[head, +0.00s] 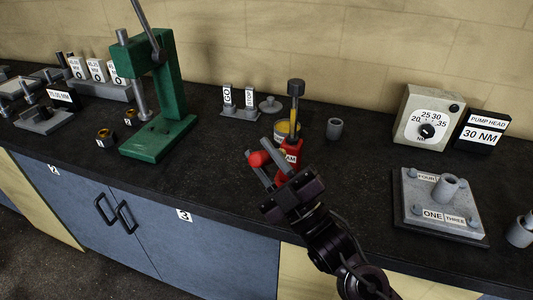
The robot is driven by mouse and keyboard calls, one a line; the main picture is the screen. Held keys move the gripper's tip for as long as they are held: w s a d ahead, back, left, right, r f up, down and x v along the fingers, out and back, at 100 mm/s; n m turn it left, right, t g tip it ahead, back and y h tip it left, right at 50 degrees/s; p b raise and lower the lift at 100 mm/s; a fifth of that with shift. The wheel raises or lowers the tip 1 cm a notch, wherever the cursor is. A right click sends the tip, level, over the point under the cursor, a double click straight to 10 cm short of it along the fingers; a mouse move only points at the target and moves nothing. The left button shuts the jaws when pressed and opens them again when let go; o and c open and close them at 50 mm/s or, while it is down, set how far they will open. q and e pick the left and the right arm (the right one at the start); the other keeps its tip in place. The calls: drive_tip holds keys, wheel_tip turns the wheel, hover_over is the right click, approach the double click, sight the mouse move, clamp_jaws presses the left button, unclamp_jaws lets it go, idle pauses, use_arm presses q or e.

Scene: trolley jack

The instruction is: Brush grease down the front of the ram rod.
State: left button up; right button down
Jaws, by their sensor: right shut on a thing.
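The ram rod (295,118) stands upright in a red block (291,157) whose label is partly covered and ends in "AM". The rod has a dark grey cap, and a yellow strip shows along it. A yellow tin (281,130) with a pale label sits just behind and left of the block. My right gripper (262,160) is left of and in front of the block, its fingers shut on a red, rounded thing (258,159), apparently a brush handle. Bristles cannot be made out. My left gripper is not in view.
A green press (165,100) stands to the left. A grey cup (334,129) is right of the rod. A dial box (428,125) and a grey plate (408,210) are farther right.

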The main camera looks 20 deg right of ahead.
idle(0.5)
drive_tip(key=n+y, duration=0.2)
drive_tip(key=n+g+y, duration=0.1)
drive_tip(key=shift+s+a+r+n, duration=0.15)
drive_tip(key=shift+s+a+n, duration=0.05)
drive_tip(key=shift+a+n, duration=0.1)
drive_tip(key=shift+d+r+n+y+b, duration=0.1)
drive_tip(key=shift+n+y+b, duration=0.25)
drive_tip(key=shift+n, duration=0.45)
drive_tip(key=shift+s, duration=0.1)
drive_tip(key=shift+w+d+b, duration=0.15)
drive_tip(key=shift+w+d, duration=0.55)
drive_tip(key=shift+w, duration=0.3)
drive_tip(key=shift+w+d+b, duration=0.15)
drive_tip(key=shift+w+d, duration=0.55)
drive_tip(key=shift+w, duration=0.25)
drive_tip(key=shift+w+d+b, duration=0.15)
drive_tip(key=shift+w+d, duration=0.55)
drive_tip(key=shift+w, duration=0.3)
drive_tip(key=shift+w+d, duration=0.1)
drive_tip(key=shift+w, duration=0.05)
drive_tip(key=shift+f+b, duration=0.4)
drive_tip(key=shift+b, duration=0.05)
